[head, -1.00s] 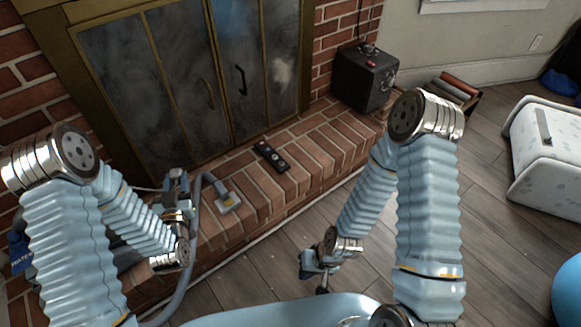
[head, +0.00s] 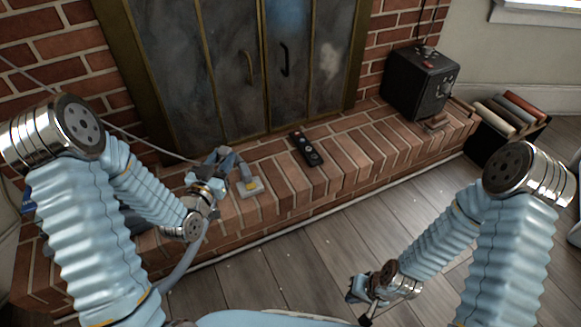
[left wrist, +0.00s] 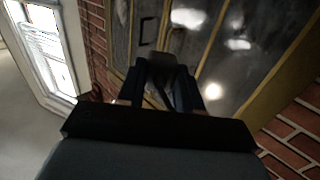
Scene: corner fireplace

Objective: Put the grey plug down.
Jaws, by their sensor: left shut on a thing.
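My left gripper (head: 212,166) is shut on the grey plug, above the brick hearth and in front of the fireplace doors. In the head view the fingers hide most of the plug, and a thin pale cable (head: 135,137) runs to it from the upper left. In the left wrist view the plug (left wrist: 167,64) shows as a dull grey shape between the fingertips. I cannot tell whether it touches the bricks. My right gripper (head: 364,294) hangs low over the wood floor, clear of the hearth; its fingers are too small to judge.
A grey nozzle with a yellow label (head: 250,187) lies on the hearth just right of my left gripper. A black remote (head: 306,149) lies further right. A black box (head: 420,83) stands at the hearth's right end. Bare brick (head: 345,160) lies between remote and box.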

